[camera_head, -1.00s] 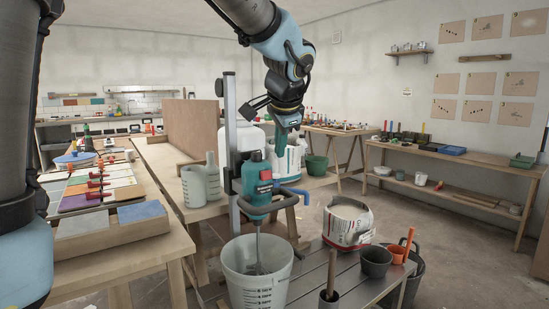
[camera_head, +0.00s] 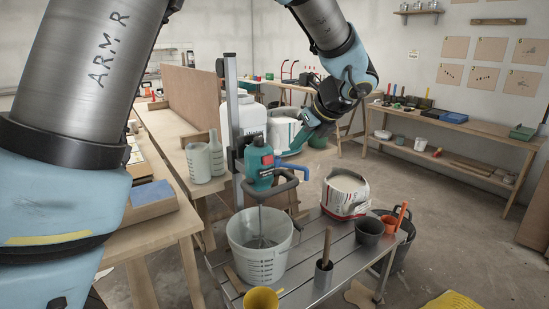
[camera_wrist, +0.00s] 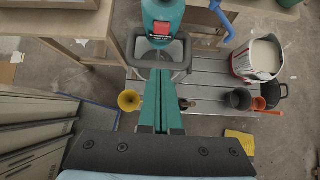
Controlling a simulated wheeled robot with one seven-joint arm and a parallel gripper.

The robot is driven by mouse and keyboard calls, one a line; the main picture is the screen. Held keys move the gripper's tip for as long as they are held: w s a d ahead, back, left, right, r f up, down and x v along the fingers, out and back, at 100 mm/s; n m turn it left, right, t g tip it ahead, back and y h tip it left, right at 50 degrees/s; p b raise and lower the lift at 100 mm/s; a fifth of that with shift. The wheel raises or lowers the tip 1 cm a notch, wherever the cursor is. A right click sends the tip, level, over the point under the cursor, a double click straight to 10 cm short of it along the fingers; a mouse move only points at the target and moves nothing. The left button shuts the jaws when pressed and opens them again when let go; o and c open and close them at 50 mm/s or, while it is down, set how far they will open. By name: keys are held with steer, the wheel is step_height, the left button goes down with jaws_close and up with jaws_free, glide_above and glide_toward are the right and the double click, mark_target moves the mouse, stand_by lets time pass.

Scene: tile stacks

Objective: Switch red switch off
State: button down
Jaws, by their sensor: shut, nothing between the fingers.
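The teal mixer (camera_head: 260,170) with a red patch (camera_head: 267,160) on its upper body is clamped to an upright metal stand, its whisk in a clear bucket (camera_head: 259,243). The mixer also shows at the top of the wrist view (camera_wrist: 163,12), with a red label (camera_wrist: 161,28) facing the camera. I cannot tell whether the red part is the switch, or its position. My gripper (camera_head: 291,149) is to the right of the mixer's upper body, with its teal fingers together and empty. In the wrist view its fingers (camera_wrist: 160,74) point toward the mixer, apparently apart from it.
A slatted metal bench (camera_head: 305,285) carries the bucket, a bag of white powder (camera_head: 346,192), a dark pot (camera_head: 369,231) and a yellow cup (camera_head: 261,298). A wooden table (camera_head: 150,235) is at left. Open floor (camera_head: 440,220) lies to the right.

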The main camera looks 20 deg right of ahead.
mark_target(268, 160)
steer(key=w+r+p+x, duration=0.1)
steer(key=p+x, duration=0.3)
steer(key=x, duration=0.9)
steer(key=shift+w+a+r, duration=0.2)
steer(key=shift+w+r, duration=0.05)
steer(key=shift+w, duration=0.25)
steer(key=shift+f+b, duration=0.15)
steer(key=shift+b, duration=0.15)
